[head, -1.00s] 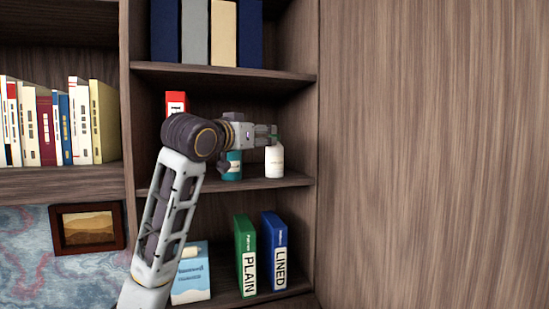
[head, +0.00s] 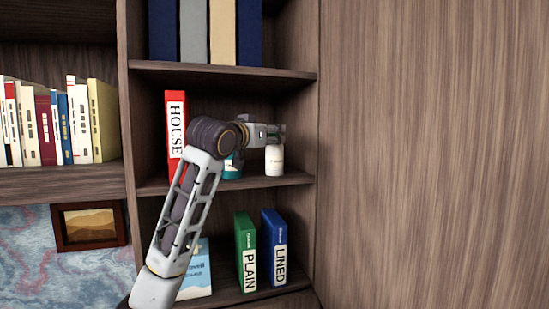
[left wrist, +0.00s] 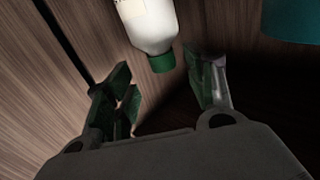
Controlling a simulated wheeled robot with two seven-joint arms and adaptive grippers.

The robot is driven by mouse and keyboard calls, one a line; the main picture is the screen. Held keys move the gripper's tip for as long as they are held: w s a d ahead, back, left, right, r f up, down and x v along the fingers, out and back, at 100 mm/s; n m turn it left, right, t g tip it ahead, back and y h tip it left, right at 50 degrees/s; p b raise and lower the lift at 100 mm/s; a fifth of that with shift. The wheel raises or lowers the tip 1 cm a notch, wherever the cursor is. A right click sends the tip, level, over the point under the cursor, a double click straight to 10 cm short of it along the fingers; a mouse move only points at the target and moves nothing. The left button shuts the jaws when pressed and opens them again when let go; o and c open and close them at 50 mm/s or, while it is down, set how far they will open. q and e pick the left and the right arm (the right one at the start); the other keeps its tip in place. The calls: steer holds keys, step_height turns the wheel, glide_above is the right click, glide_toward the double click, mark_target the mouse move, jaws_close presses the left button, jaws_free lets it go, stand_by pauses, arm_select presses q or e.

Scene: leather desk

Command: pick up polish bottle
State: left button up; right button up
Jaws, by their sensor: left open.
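The white bottle with a pale label, which I take to be the polish bottle (head: 274,161), stands on the middle shelf near its right side. In the left wrist view the bottle (left wrist: 147,22) shows its green cap pointing toward the jaws, at the top of the picture. My left gripper (head: 277,133) is at the top of the bottle in the head view and hides its cap. In the left wrist view the left gripper (left wrist: 163,88) is open and empty, with the cap just beyond and between the fingertips. My right gripper is in no view.
A teal container (head: 232,168) stands left of the bottle, partly behind my arm; it also shows in the left wrist view (left wrist: 291,20). A red HOUSE binder (head: 175,125) stands further left. The upper shelf board (head: 225,72) and right cabinet wall are close.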

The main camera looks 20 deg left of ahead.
mark_target(272, 135)
arm_select(q)
steer(key=shift+w+p, duration=0.75)
steer(key=shift+w, duration=0.6)
steer(key=shift+w+d+p, duration=0.15)
steer(key=shift+w+p, duration=0.15)
steer(key=shift+w, duration=0.75)
steer(key=shift+d+f, duration=0.1)
jaws_close()
